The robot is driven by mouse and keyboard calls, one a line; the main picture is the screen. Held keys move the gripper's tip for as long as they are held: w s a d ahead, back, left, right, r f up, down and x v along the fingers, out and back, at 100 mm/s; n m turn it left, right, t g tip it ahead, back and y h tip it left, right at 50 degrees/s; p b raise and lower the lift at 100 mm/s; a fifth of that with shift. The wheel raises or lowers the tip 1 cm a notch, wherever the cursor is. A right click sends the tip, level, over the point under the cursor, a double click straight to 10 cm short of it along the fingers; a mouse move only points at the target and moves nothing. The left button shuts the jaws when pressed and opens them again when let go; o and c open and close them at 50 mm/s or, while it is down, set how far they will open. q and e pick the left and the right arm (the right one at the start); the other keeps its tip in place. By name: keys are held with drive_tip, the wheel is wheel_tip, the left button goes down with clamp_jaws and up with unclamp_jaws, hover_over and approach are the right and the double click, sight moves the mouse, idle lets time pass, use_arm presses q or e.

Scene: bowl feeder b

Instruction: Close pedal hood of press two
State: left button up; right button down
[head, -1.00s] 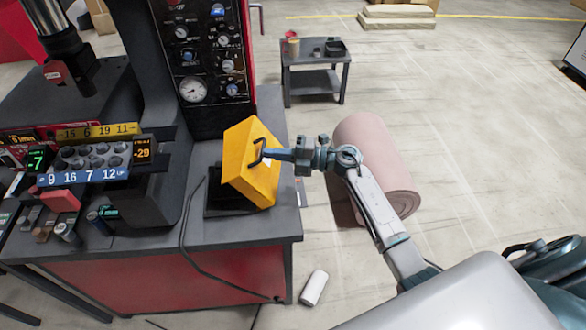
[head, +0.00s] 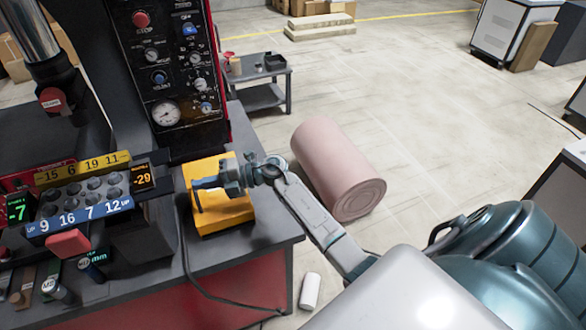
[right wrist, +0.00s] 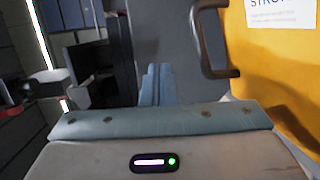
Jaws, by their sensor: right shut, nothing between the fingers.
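The yellow pedal hood (head: 228,212) sits on the right end of the press's dark bench in the head view, and looks lowered over its base. Its dark handle (head: 197,203) is at its left side. My right gripper (head: 196,184) is shut and empty, above the hood, with its fingertips near the handle. In the right wrist view the shut fingers (right wrist: 157,85) point away beside the handle (right wrist: 213,42) and the yellow hood (right wrist: 275,60); nothing is between them. Whether the fingers touch the handle I cannot tell. My left gripper is not in view.
A control panel with a gauge (head: 166,113) rises behind the hood. A pink roll (head: 337,170) and a small white cylinder (head: 310,291) lie on the floor to the right. A small dark cart (head: 262,97) stands behind.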

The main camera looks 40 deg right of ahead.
sight(198, 199)
drive_tip(key=shift+w+a+f+b, duration=0.3)
drive_tip(key=shift+a+f+b, duration=0.05)
drive_tip(key=shift+a+f, duration=0.75)
drive_tip(key=shift+a, duration=0.1)
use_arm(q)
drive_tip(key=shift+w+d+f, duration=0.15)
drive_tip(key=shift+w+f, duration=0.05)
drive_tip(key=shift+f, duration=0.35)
use_arm(e)
drive_tip(key=shift+w+a, duration=0.1)
